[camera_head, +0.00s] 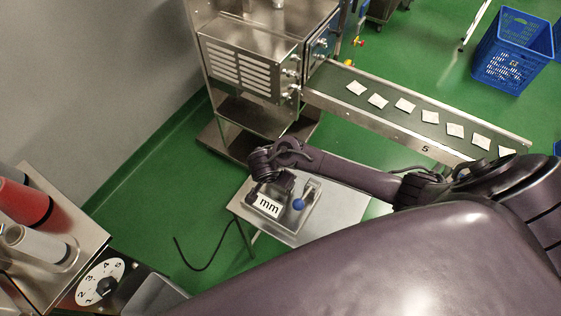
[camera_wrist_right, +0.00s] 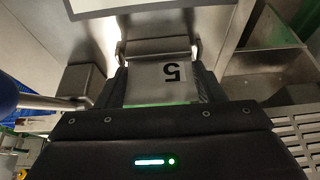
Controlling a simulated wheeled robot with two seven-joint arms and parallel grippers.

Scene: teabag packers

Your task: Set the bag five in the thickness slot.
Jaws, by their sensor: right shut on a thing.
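The bag five (camera_wrist_right: 148,92) is a pale flat packet with a label marked 5, upside down in the right wrist view. My right gripper (camera_wrist_right: 163,78) is shut on it, a dark finger at each side. The thickness gauge (camera_head: 269,206), with its "mm" plate and a blue-knobbed lever (camera_head: 299,204), stands on a small steel table. In the head view my right gripper (camera_head: 284,181) is at the gauge and hides the bag and slot. In the wrist view the bag's far edge meets a metal bracket (camera_wrist_right: 155,46); I cannot tell whether it is inside the slot.
A conveyor (camera_head: 420,128) with several white bags runs behind the small table (camera_head: 340,205) from a steel machine (camera_head: 262,55). A numbered dial (camera_head: 100,283) and red and white rolls are at left. A blue crate (camera_head: 512,50) stands far right.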

